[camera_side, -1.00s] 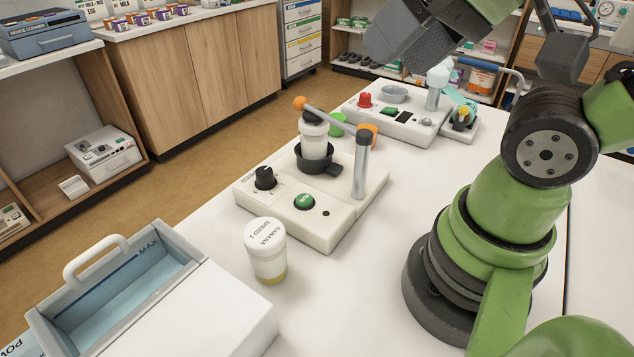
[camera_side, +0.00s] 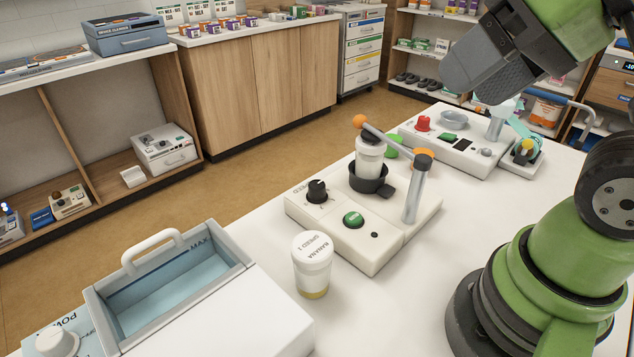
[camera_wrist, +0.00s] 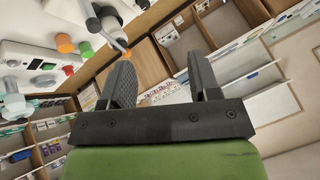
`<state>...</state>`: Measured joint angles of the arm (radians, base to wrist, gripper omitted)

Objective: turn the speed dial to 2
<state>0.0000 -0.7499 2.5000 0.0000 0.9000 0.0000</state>
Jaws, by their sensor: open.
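The speed dial (camera_side: 317,191) is a black round knob on the left of a white machine (camera_side: 372,262), beside the printed word SPEED. A light mark shows on the knob, but I cannot read which number it points to. A green button (camera_side: 353,220) sits right of the dial. A capped cup (camera_side: 369,152) stands in the machine's dark holder. My gripper (camera_wrist: 160,60) is open in the wrist view, with nothing between its fingers. In the side view its dark finger end is high at the upper right, well away from the dial.
A grey lever post (camera_side: 414,197) carries an arm with an orange ball (camera_side: 359,121). A handled bin (camera_side: 176,318) is at the front left. Another white machine (camera_side: 455,155) stands behind.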

